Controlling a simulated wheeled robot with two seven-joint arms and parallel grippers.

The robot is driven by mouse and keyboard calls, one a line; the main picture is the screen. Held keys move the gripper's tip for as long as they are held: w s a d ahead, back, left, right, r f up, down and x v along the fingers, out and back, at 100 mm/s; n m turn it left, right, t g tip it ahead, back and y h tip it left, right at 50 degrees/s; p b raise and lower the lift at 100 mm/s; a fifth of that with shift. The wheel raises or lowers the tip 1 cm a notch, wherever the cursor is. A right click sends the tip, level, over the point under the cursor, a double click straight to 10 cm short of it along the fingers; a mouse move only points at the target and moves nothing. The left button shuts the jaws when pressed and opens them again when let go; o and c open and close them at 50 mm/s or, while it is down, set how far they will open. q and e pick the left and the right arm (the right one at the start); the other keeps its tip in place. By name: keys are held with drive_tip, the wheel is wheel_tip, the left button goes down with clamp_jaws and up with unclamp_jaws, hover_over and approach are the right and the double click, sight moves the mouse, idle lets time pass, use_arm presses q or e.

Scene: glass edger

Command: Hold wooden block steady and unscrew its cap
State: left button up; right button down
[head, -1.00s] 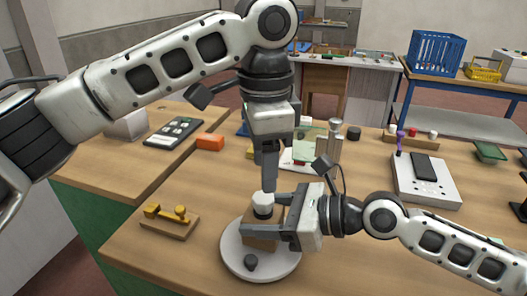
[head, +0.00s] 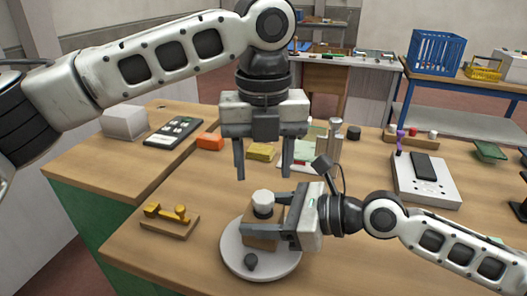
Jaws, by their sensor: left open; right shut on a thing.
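The wooden block (head: 262,242) stands on a round white plate (head: 232,256) near the front of the table. A white cap (head: 263,198) sits on top of the block. My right gripper (head: 266,220) comes in from the right and is shut on the block, its fingers hiding part of the block's sides. My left gripper (head: 263,172) points down above and slightly behind the cap. Its two fingers are spread apart, with nothing between them, and it is clear of the cap.
A dark knob (head: 251,261) is at the plate's front. A wooden base with a yellow part (head: 168,217) lies to the left. Behind are an orange block (head: 210,141), a yellow block (head: 262,152) and metal cylinders (head: 334,135). A white panel (head: 427,182) lies at right.

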sight(263, 196)
use_arm(q)
wheel_tip(263, 196, down, 7)
drive_tip(key=shift+r, duration=0.2)
drive_tip(key=c, duration=1)
drive_tip(key=n, duration=2)
drive_tip(key=shift+n, duration=0.3)
drive_tip(key=n, duration=0.6)
drive_tip(key=shift+r, duration=0.1)
drive_tip(key=shift+r, duration=0.2)
